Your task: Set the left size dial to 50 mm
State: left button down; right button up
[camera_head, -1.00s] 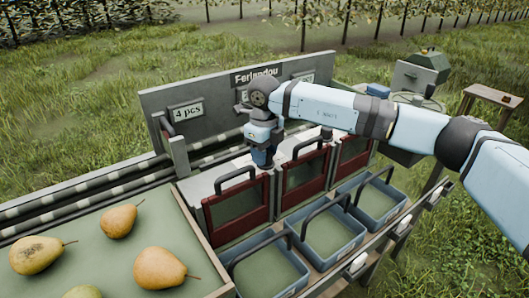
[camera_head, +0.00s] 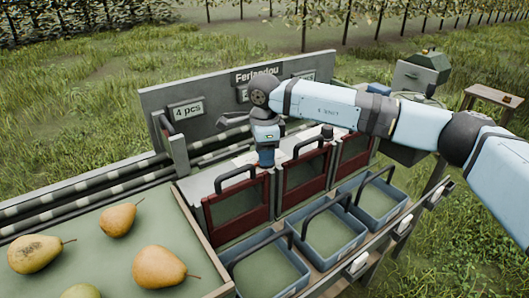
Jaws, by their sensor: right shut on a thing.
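My right gripper (camera_head: 266,160) points down at the grader's top, just behind the left red gate (camera_head: 237,208). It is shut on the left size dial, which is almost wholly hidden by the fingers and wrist. The dial's setting cannot be read. A dark knob (camera_head: 327,132), apparently another dial, stands farther right behind the gates, clear of the gripper. My left gripper is not in view.
The grey back panel (camera_head: 213,117) with a "4 pcs" display (camera_head: 188,110) stands behind my right arm. Blue crates (camera_head: 335,235) stand in front of the red gates. Several pears (camera_head: 118,219) lie on the tray at the lower left.

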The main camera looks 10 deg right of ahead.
jog(key=shift+n, duration=0.8)
jog(key=o, duration=0.9)
jog(key=shift+o, duration=0.2)
jog(key=shift+r, duration=0.6)
pick_arm(q)
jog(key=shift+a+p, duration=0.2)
jog(key=shift+p, duration=0.7)
pick_arm(e)
notch_tip(320, 180, up, 13)
jog(key=shift+f, duration=0.15)
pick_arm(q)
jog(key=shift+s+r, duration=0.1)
